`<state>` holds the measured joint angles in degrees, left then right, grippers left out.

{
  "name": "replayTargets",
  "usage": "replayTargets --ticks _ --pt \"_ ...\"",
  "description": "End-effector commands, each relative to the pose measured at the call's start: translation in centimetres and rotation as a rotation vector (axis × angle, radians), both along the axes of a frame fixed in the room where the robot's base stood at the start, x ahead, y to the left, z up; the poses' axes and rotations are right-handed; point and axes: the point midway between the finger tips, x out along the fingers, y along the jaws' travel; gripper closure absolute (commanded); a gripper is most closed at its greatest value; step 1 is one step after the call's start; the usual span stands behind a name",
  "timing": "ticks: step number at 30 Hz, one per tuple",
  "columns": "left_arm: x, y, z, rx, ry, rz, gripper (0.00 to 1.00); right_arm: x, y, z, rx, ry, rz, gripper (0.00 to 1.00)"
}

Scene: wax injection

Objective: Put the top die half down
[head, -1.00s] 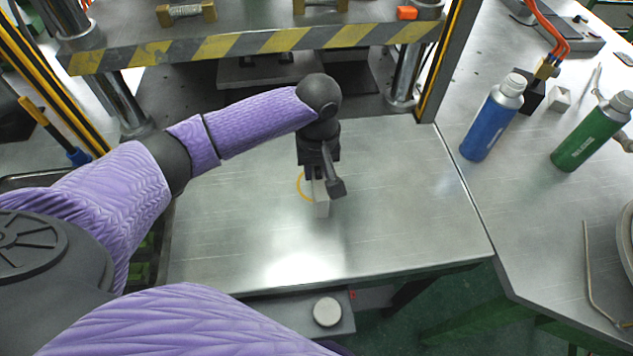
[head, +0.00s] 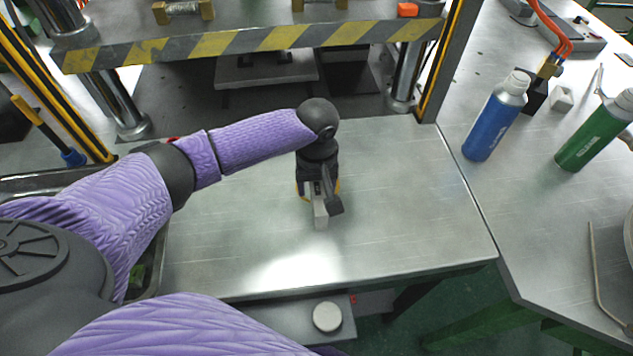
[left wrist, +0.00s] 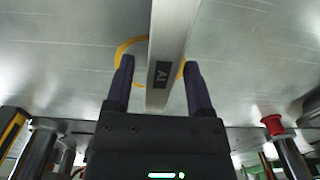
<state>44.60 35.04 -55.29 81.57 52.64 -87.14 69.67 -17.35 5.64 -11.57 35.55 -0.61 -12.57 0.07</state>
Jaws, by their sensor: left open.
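The top die half (head: 320,214) is a light grey metal block on the steel table (head: 410,210), mostly hidden under my left gripper in the head view. In the left wrist view the block (left wrist: 170,50) carries a dark "A1" label and stands between the two fingers. A yellow ring (left wrist: 128,47) marked on the table shows around it. My left gripper (left wrist: 157,85) is open, with a finger on either side of the block and gaps showing. In the head view the left gripper (head: 319,192) points down at the table. My right gripper is not in view.
A press with a yellow-black striped edge (head: 265,40) stands behind the table. A blue bottle (head: 490,120) and a green bottle (head: 592,135) stand on the right bench. The table around the block is clear. A round grey button (head: 327,316) sits below the front edge.

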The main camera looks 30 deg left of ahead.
Motion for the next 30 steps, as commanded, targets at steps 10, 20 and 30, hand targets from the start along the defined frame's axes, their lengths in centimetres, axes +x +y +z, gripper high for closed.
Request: replayTargets --ticks 10,20,30 --pt "0.1 0.0 8.0 -0.001 -0.004 0.0 0.32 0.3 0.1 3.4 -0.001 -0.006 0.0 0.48" --pt "0.1 -0.4 12.2 0.004 -0.009 -0.016 0.25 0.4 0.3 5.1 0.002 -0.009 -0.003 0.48" --pt "-1.4 0.1 6.5 -0.005 -0.002 0.002 0.25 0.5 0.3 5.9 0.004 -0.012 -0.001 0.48"
